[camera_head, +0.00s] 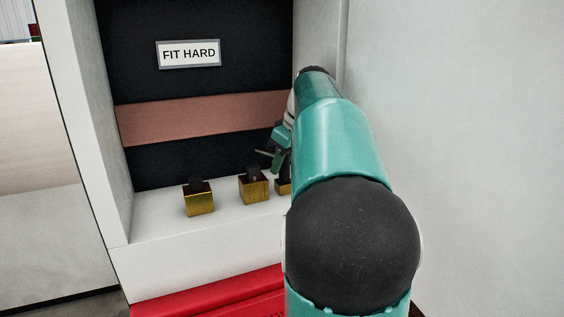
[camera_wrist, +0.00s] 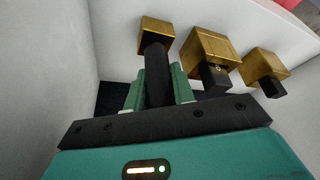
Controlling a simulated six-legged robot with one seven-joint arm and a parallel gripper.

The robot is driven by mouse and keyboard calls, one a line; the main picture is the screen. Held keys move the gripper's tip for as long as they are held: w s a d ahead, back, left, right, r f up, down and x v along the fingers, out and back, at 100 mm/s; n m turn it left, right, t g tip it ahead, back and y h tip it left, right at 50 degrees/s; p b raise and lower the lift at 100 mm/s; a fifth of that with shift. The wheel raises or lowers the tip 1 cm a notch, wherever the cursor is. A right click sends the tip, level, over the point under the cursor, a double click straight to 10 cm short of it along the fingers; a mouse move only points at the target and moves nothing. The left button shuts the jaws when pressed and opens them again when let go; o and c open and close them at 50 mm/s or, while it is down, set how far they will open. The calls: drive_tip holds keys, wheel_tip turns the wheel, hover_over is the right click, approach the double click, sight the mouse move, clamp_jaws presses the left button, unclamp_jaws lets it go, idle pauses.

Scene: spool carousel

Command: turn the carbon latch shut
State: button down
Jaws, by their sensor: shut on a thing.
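My gripper (camera_wrist: 159,92) is shut on a black, bar-shaped latch handle (camera_wrist: 157,70) in the wrist view, with a green finger on each side. The handle rises from a brass block (camera_wrist: 155,31). In the head view my gripper (camera_head: 275,152) is at the right end of the row of blocks, and my arm partly hides the rightmost brass block (camera_head: 284,187). All the latch handles look black, so I cannot tell by colour which one is carbon. I cannot tell how far the held handle is turned.
Two more brass blocks with black handles stand beside it, a middle one (camera_head: 254,186) and a left one (camera_head: 199,200), on a white ledge (camera_head: 160,226). White walls close in both sides. A red strip (camera_head: 215,293) lies below.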

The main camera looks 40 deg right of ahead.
drive_tip(key=shift+r, duration=0.15)
drive_tip(key=c, duration=1.2)
unclamp_jaws()
drive_tip(key=shift+s, duration=0.1)
drive_tip(key=shift+o, duration=0.2)
wheel_tip(320, 180, up, 3)
drive_tip(key=shift+f, duration=0.15)
drive_tip(key=s+a+r, duration=0.8)
drive_tip(key=s+r, duration=0.2)
drive_tip(key=s, duration=0.1)
drive_tip(key=shift+a, duration=0.25)
drive_tip(key=shift+w, duration=0.1)
